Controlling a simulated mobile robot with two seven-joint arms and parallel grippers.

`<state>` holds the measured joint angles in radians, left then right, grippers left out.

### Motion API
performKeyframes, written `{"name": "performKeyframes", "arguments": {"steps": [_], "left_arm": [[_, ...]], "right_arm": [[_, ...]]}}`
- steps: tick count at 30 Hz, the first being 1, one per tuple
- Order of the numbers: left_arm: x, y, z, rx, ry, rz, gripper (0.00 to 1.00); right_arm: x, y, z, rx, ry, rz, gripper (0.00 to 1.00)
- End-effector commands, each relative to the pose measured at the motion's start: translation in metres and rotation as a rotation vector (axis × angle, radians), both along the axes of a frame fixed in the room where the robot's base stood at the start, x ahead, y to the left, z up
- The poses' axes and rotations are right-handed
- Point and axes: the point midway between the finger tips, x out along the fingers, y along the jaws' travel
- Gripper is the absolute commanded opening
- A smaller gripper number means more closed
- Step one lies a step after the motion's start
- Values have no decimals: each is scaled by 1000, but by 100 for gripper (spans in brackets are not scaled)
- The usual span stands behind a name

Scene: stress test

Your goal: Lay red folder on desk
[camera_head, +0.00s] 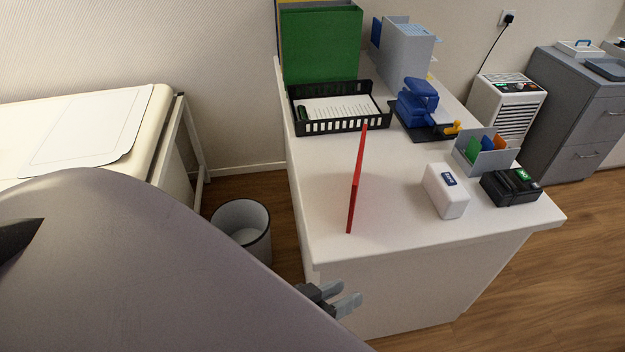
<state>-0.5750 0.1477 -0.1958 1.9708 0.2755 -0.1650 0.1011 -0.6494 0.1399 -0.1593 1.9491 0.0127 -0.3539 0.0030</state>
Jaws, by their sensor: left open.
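The red folder (355,185) stands on edge on the white desk (395,205), seen almost edge-on as a thin upright strip. It is in front of the black tray, toward the desk's left front part. My left gripper (350,300) shows at the bottom, in front of the desk's front edge and lower in the picture than the folder. It is open, its pale fingers apart and empty, not touching the folder. My own arm covers the lower left and hides part of the gripper. My right gripper is not in view.
A black tray (368,118) with papers, a green binder (322,45), a grey file holder (405,58) and a blue device (418,103) stand farther back. A white box (445,190), a black box (510,187) and a grey organizer (485,157) are at right. A bin (243,229) stands left.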

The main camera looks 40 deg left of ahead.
Motion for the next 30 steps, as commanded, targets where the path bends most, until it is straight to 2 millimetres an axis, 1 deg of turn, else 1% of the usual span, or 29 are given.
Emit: {"name": "performKeyframes", "arguments": {"steps": [1,3,6,8,11,30], "left_arm": [[-13,6,-19,106,54,-24,41],[-27,14,-39,225,115,-56,41],[-41,24,-55,337,171,-85,41],[-45,27,-60,373,189,-95,41],[-47,29,-63,394,198,-100,41],[-46,28,-62,387,195,-99,41]], "right_arm": [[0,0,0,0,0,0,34],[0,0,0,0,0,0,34],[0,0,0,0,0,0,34],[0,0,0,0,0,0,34],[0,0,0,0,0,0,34],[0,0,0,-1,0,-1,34]]}}
